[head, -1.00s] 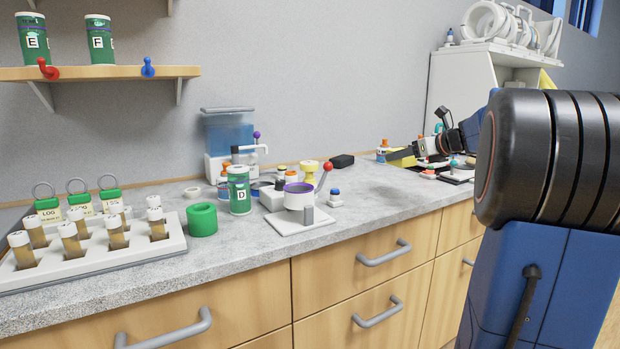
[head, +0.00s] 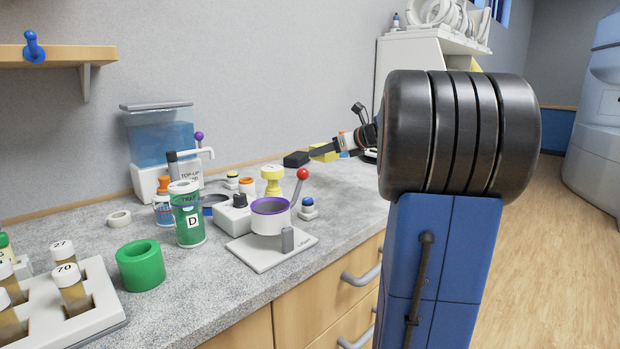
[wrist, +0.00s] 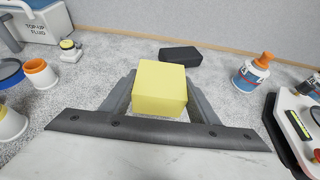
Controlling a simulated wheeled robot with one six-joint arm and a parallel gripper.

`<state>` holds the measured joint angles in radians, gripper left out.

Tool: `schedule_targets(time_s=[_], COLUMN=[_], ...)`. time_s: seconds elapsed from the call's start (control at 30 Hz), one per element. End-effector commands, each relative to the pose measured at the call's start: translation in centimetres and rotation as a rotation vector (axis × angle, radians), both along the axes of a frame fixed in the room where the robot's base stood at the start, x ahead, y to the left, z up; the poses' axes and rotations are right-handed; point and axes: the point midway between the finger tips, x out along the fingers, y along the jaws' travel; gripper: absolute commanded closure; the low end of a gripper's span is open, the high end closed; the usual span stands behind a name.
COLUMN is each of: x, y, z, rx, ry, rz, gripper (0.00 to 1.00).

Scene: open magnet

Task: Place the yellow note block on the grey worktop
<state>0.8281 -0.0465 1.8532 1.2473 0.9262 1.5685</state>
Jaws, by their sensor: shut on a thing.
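The yellow note block (wrist: 159,88) is held between the two grey fingers of my gripper (wrist: 158,92) in the wrist view. The gripper is shut on its sides. In the head view, part of the yellow note block (head: 326,154) shows beside the dark fingers, over the back of the bench and partly hidden by them. The grey worktop (head: 190,300) is speckled and runs along the wall; it also shows around the block in the wrist view (wrist: 108,55). Whether the block's underside touches the worktop is hidden.
A black block (wrist: 180,56) lies just beyond the note block. A bottle with an orange cap (wrist: 251,75) and a dark-edged tray (wrist: 300,125) stand to the right. A small yellow-topped button (wrist: 69,50) and an orange-rimmed pot (wrist: 40,73) are left. Bare worktop lies between them.

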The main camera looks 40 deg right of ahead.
Motion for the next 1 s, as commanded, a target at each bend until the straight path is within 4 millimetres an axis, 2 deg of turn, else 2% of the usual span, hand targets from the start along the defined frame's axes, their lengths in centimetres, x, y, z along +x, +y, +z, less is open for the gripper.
schedule_targets(time_s=[0.1, 0.37, 0.6, 1.0], x=[0.0, 0.0, 0.0, 0.0], y=[0.0, 0.0, 0.0, 0.0], z=[-2.0, -3.8, -6.7, -7.3], rx=[0.002, 0.001, 0.001, 0.000], ry=[0.001, 0.000, 0.001, -0.001], rz=[0.000, 0.000, 0.001, -0.001], gripper=[0.75, 0.75, 0.75, 0.75])
